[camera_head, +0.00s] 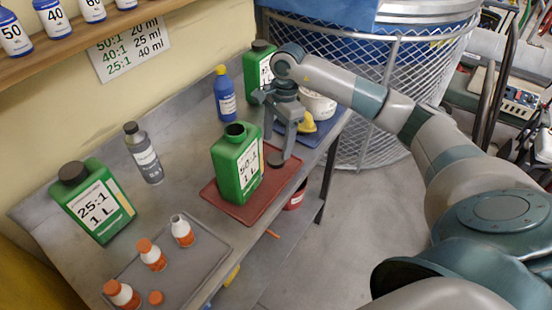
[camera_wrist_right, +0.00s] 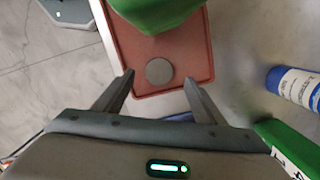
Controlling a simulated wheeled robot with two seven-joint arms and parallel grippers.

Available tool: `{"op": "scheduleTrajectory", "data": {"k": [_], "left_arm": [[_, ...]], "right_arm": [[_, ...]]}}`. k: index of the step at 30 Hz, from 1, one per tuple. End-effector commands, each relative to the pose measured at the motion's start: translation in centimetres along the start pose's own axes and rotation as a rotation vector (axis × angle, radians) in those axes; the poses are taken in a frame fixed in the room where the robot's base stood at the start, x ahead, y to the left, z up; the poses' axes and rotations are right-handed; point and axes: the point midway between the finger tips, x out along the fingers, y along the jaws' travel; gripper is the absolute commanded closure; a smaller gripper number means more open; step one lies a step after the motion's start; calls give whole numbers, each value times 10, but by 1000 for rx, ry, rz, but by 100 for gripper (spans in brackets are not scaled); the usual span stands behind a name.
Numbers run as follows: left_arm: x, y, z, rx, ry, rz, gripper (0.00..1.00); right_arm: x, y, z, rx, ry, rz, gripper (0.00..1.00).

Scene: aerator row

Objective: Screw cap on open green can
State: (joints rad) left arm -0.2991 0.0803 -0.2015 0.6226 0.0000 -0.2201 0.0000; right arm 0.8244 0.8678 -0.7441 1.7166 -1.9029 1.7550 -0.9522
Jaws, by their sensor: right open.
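The open green can (camera_head: 222,170), labelled 50:1 1 L, stands upright on a red tray (camera_head: 225,207) with its round mouth uncovered. A dark round cap (camera_head: 276,160) lies flat on the tray beside the can. My right gripper (camera_head: 278,147) is open and points down at the tray's far end. In the right wrist view the cap (camera_wrist_right: 159,71) appears between the two spread fingertips (camera_wrist_right: 158,79), with no visible contact. Part of the green can (camera_wrist_right: 158,12) shows just beyond it. My left gripper is not in view.
A capped green can (camera_head: 92,205), a grey bottle (camera_head: 144,155) and small orange-capped bottles on a grey tray (camera_head: 190,275) stand to the left. A blue bottle (camera_head: 225,95) and another green can (camera_head: 258,62) stand behind. A yellow object (camera_head: 308,124) lies near my right gripper.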

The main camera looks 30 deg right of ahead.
Motion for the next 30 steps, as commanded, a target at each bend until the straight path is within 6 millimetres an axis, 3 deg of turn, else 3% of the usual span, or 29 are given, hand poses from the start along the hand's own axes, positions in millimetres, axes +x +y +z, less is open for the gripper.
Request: {"op": "scheduleTrajectory", "data": {"k": [8, 18, 30], "left_arm": [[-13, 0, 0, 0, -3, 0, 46], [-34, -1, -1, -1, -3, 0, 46], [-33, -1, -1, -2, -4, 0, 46]], "right_arm": [[10, 1, -2, 3, 0, 4, 36], [47, 1, -4, 2, 0, 2, 36], [52, 1, -4, 1, 0, 0, 36]]}}
